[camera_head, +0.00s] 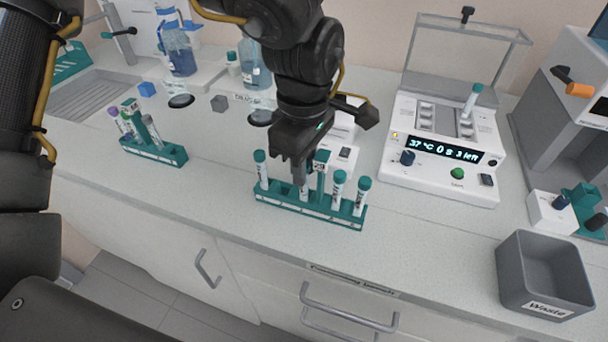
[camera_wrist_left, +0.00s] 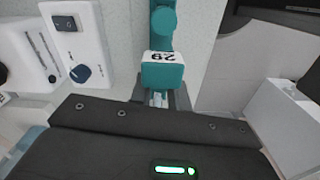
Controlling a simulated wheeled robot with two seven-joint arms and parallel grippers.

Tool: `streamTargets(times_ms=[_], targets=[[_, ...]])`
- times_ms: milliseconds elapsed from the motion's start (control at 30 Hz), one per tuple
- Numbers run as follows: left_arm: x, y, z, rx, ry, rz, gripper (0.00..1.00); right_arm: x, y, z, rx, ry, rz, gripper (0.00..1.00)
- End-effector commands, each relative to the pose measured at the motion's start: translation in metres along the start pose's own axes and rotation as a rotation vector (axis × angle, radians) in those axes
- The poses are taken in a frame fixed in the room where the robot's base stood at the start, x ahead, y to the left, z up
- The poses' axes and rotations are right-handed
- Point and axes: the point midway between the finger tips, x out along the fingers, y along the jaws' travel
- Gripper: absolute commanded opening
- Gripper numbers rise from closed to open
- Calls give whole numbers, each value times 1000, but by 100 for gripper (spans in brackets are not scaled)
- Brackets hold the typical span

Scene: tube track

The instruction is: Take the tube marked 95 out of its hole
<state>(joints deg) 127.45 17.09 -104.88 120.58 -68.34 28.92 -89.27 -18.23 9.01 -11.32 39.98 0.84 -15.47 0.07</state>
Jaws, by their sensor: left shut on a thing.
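The teal rack (camera_head: 285,205) stands on the counter with several teal-capped tubes in it. One tube (camera_head: 260,172) is at its left end, and two more (camera_head: 338,188) and (camera_head: 361,197) stand at its right. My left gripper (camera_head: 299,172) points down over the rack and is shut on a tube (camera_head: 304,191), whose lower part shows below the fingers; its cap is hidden. The tube numbers are too small to read, so I cannot tell which is marked 95. The left wrist view shows a teal post (camera_wrist_left: 162,74) with an upside-down number label beside the fingers (camera_wrist_left: 158,98). My right gripper is not in view.
A second rack (camera_head: 165,154) with tubes stands at the left. A white heater device (camera_head: 440,180) with a lit display and one tube (camera_head: 472,100) is at the right. A grey waste bin (camera_head: 545,275) is at the front right. Bottles (camera_head: 180,55) stand at the back.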

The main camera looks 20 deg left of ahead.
Motion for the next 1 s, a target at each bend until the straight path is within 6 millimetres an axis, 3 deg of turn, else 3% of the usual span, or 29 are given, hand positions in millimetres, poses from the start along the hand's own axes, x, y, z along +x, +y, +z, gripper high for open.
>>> streamTargets(times_ms=[167, 367, 733, 1000], targets=[[-7, 0, 0, 0, 0, 1, 5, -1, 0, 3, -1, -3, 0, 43], [-32, 1, 1, -1, -1, 3, 5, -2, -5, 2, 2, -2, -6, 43], [-89, -34, 36, 3, 0, 3, 5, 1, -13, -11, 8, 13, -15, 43], [-113, -73, 76, 5, 1, 1, 5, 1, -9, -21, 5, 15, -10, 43]])
